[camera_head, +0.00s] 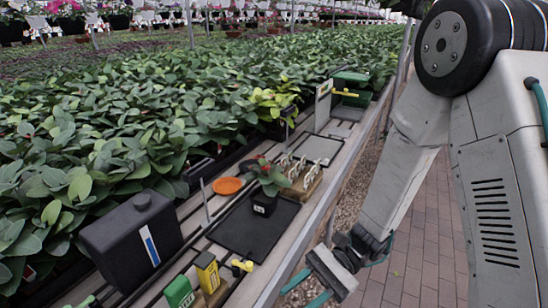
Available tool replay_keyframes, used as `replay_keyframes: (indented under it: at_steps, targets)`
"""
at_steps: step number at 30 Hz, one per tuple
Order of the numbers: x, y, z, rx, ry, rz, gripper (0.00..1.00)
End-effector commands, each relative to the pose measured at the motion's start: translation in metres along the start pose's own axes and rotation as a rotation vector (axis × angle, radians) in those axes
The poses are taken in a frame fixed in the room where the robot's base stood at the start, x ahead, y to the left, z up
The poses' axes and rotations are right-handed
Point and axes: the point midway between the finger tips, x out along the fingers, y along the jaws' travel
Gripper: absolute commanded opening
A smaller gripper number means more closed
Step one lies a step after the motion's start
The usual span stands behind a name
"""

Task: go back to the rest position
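My gripper (296,299) hangs at the bottom of the view, right of the bench edge and over the gravel and brick path. Its two teal fingers point down and left and stand apart, with nothing seen between them. The right finger's tip is near or at the bottom border of the picture. My arm comes down from the upper right and is bent, with the forearm slanting down to the gripper.
The bench's metal edge (300,240) runs close left of my gripper. On the bench are a potted plant (264,204) on a black mat (236,232), an orange saucer (228,186), a black canister (133,240), and yellow (207,272) and green (179,292) boxes. The brick path (425,265) looks clear.

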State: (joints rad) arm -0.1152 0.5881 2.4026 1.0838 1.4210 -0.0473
Motion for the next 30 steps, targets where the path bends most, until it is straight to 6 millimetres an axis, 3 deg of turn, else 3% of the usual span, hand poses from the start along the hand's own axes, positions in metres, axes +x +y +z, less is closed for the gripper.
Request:
replay_keyframes:
  at_steps: [3,15,24,30]
  targets:
    - [-0.019,0.022,0.031,-0.128,0.105,0.151,0.39]
    - [-0.098,0.091,0.098,-0.463,0.551,0.559,0.39]
    - [-0.155,0.128,0.148,-0.626,0.941,0.750,0.39]
    - [-0.174,0.145,0.183,-0.691,1.152,0.783,0.39]
